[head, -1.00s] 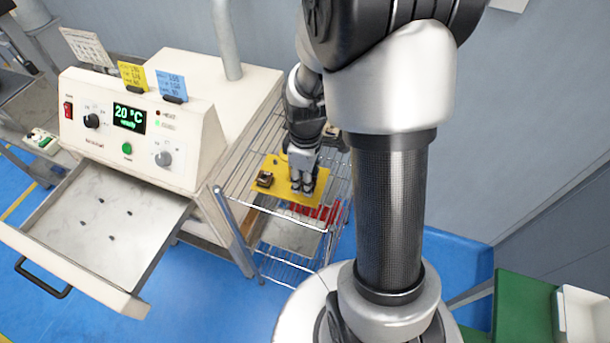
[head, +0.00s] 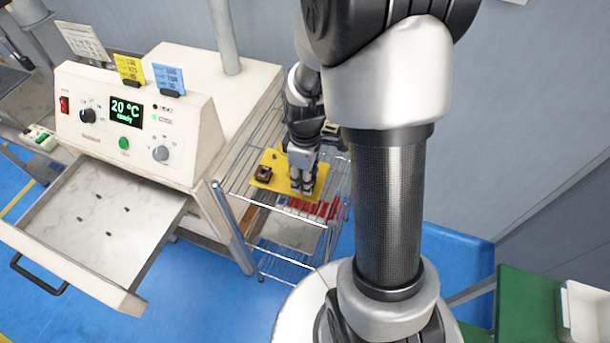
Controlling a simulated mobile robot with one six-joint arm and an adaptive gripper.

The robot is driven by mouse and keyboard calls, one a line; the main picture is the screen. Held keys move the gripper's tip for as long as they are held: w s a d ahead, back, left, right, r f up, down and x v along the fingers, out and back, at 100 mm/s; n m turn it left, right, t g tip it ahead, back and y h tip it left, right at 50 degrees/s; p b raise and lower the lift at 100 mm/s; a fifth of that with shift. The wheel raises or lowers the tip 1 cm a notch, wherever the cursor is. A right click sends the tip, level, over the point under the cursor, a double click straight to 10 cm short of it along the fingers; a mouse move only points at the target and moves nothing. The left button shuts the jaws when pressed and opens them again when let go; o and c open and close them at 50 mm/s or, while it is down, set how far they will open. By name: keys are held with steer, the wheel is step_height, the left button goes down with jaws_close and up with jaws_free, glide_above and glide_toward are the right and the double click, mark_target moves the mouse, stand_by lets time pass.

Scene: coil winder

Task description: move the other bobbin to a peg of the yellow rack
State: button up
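The yellow rack (head: 313,193) is a flat yellow plate lying on the top shelf of a wire cart. A small dark bobbin with a copper-brown top (head: 263,173) sits at its left end. My gripper (head: 302,190) points down over the right half of the rack, close to its surface. The fingers look near each other, but they are too small to tell whether they are shut on anything. No second bobbin can be made out; the gripper hides the part of the rack beneath it.
The wire cart (head: 238,188) stands right of a cream oven-like machine (head: 140,125) reading 20 °C. Its drawer (head: 100,215) is pulled out, with several small dark pieces inside. Red items (head: 320,208) lie below the rack. A green surface with a white bin (head: 590,310) is at lower right.

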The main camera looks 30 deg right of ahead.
steer(key=shift+f+b, duration=0.5)
steer(key=shift+f, duration=0.2)
steer(key=shift+f, duration=0.1)
steer(key=o, duration=1.1)
steer(key=shift+c, duration=0.2)
step_height(320, 180, up, 12)
